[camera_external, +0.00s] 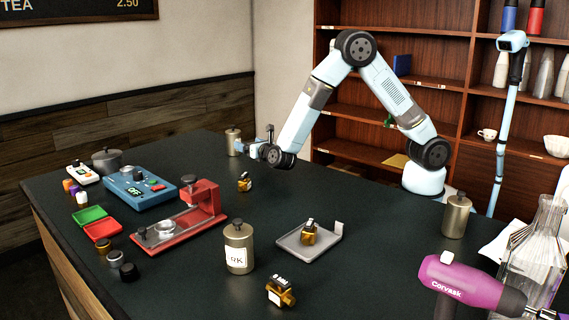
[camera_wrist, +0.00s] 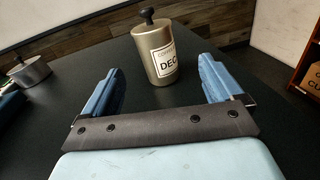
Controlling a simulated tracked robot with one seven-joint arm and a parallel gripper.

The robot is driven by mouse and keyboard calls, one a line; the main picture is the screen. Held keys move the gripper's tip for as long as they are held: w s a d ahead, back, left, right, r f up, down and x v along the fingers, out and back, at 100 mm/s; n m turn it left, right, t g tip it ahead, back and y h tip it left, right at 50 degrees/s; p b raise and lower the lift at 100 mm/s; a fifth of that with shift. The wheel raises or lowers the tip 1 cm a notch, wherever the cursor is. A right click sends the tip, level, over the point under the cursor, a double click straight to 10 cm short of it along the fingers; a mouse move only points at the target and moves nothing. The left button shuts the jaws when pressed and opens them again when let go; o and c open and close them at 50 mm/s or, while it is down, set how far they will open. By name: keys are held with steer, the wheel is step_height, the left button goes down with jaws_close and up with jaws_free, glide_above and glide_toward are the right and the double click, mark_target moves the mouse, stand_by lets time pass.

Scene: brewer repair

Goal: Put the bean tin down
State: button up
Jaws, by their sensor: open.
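A metal bean tin with a black knob and a label reading "DEC" stands upright on the dark counter, seen in the wrist view (camera_wrist: 153,52) and at the counter's far side in the external view (camera_external: 233,142). My gripper (camera_wrist: 160,66) is open, low over the counter, with its blue fingers pointing toward this tin. The tin's base is near the fingertips, with a visible gap on each side. In the external view my gripper (camera_external: 258,145) is just right of the tin. Two similar tins stand apart: one labelled "RK" (camera_external: 238,255) at front and one at right (camera_external: 456,216).
A pot (camera_external: 106,161), a blue scale-like device (camera_external: 138,188) and a red machine (camera_external: 190,215) stand left. A grey tray (camera_external: 295,247) holds a brass-coloured part. Another brass part (camera_external: 244,183) lies near my gripper. Glassware (camera_external: 535,255) and a purple grinder-like tool (camera_external: 470,285) are front right.

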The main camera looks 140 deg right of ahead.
steer(key=s+a+r+m+y, duration=0.2)
steer(key=a+r+m+y, duration=0.15)
steer(key=a+r, duration=0.45)
steer(key=s+a+r+m+y, duration=0.2)
steer(key=a+r+m, duration=0.3)
steer(key=a, duration=0.7)
steer(key=s+a+r+m+t+y, duration=0.1)
steer(key=s+a+m+t+y, duration=0.1)
steer(key=a, duration=1)
steer(key=s+a+r+m+t+y, duration=0.2)
steer(key=s+a+t+y, duration=0.2)
steer(key=a, duration=0.8)
steer(key=s+a+r+m+t+y, duration=0.2)
steer(key=s+a+y, duration=0.4)
steer(key=a, duration=0.7)
steer(key=shift+s+r+m+t, duration=0.15)
steer(key=shift+m+t, duration=0.2)
steer(key=shift+t, duration=0.15)
steer(key=shift+d, duration=0.1)
